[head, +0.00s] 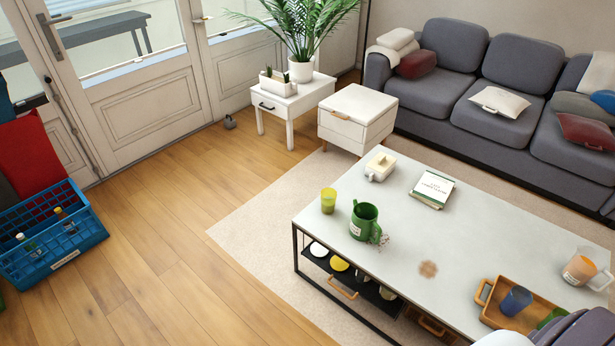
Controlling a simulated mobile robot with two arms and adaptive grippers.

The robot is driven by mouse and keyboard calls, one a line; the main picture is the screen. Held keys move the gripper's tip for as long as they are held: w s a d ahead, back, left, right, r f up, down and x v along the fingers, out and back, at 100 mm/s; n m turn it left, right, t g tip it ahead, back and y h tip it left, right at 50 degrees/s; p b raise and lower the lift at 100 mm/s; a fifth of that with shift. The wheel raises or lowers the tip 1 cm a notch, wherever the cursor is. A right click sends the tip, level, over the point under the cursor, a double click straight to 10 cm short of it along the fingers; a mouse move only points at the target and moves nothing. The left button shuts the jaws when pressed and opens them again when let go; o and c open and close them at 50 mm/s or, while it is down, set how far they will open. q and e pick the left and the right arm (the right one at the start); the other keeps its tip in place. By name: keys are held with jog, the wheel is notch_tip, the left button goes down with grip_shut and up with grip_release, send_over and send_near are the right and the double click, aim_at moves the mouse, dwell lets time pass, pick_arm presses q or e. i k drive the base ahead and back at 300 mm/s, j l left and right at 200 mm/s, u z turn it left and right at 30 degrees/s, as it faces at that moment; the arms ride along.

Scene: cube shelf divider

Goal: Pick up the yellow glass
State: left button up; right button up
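The yellow glass (328,203) stands upright near the left corner of the pale coffee table (450,252). It is translucent yellow-green. A green pitcher (364,221) stands just to its right, with a small gap between them. Neither of my grippers shows in the head view.
The tabletop also holds a cream butter dish (380,166), books (433,188), a wooden tray (493,305) with a blue glass (515,301), and a clear jug (582,267). A blue crate (92,230) stands at far left. Wooden floor (165,250) left of the table is clear.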

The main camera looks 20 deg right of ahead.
aim_at(328, 195)
jog(key=i, duration=0.5)
jog(key=i+j+z, duration=0.15)
jog(key=i, duration=0.4)
